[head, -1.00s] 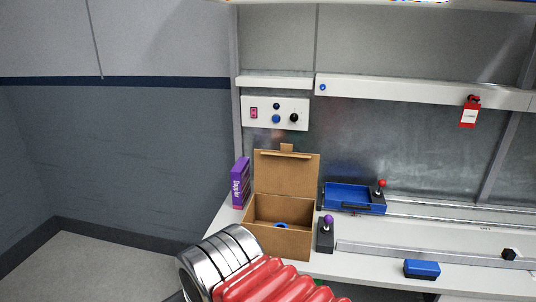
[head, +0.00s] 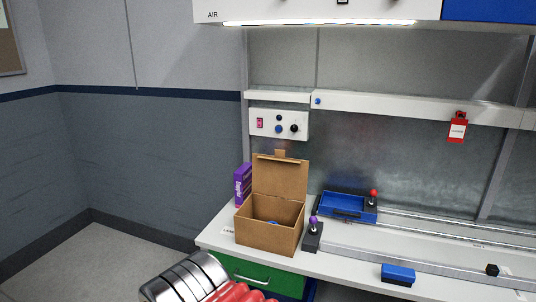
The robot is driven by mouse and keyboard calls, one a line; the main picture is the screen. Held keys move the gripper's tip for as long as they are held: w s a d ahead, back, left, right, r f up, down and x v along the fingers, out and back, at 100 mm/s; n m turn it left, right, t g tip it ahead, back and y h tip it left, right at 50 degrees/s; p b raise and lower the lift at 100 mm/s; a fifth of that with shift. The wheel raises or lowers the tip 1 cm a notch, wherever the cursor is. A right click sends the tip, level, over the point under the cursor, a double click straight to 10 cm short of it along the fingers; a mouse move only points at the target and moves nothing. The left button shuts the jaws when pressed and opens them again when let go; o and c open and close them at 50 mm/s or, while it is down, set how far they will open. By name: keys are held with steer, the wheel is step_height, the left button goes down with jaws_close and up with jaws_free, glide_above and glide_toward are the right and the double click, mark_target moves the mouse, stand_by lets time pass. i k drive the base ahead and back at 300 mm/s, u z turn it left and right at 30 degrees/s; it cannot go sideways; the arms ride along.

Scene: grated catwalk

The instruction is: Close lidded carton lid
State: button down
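The lidded carton (head: 267,235) is a brown cardboard box on the white workbench, left of the middle of the head view. Its lid (head: 280,179) stands open, upright at the back edge, with a small tab on top. Something blue (head: 272,222) shows inside the carton, mostly hidden by the front wall. Part of my arm, silver and red, shows at the bottom edge, below and in front of the carton. My gripper is not in view.
A purple box (head: 242,184) stands left behind the carton. A purple-knobbed lever (head: 313,235) is close to its right. A blue tray (head: 347,206) with a red-knobbed lever (head: 373,197) lies farther right. A blue block (head: 398,274) is near the front edge. A green drawer (head: 262,276) is below.

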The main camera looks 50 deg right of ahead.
mark_target(277, 175)
steer(key=u, duration=0.2)
steer(key=i, duration=2.55)
steer(key=z, duration=0.8)
steer(key=i, duration=0.6)
steer(key=z, duration=0.65)
steer(key=i, duration=0.45)
steer(key=z, duration=0.3)
